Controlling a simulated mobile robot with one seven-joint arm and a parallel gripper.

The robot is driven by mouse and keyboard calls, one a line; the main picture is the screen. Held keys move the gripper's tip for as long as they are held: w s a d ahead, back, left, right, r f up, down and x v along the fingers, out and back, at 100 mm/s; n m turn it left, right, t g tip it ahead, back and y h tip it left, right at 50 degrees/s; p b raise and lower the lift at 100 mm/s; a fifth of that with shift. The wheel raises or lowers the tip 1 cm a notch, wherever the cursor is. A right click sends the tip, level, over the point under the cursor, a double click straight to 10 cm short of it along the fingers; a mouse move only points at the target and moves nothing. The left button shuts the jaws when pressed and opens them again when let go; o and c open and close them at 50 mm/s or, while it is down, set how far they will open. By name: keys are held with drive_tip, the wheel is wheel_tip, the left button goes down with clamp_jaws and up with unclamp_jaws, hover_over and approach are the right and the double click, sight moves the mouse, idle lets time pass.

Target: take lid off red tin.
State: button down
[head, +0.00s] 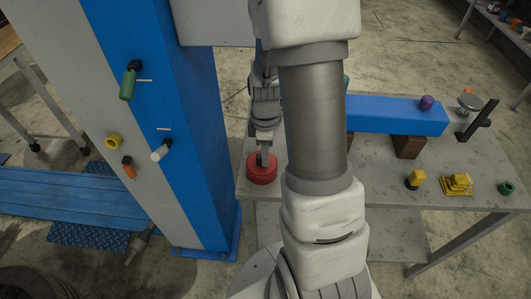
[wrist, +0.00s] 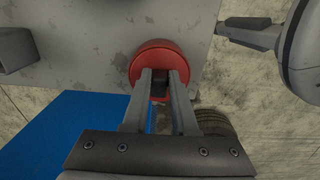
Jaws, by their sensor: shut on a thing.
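The red tin (head: 262,175) stands at the left end of the grey table, close to the blue column. It also shows in the wrist view as a round red top (wrist: 152,55) seen from above. My gripper (head: 265,156) points down onto the tin's top. In the wrist view my gripper's two fingers (wrist: 160,77) are closed around a small dark part in the middle of the red lid. The fingers hide part of the lid. I cannot tell whether the lid is seated on the tin or raised from it.
A blue and grey column (head: 190,120) stands just left of the table (head: 390,185). A blue beam (head: 395,115) rests on brown blocks (head: 408,146) behind my arm. Yellow pieces (head: 457,184) and a green ring (head: 507,188) lie to the right.

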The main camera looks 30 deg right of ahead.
idle(0.4)
drive_tip(key=shift+r+p, duration=1.75)
drive_tip(key=shift+r, duration=0.8)
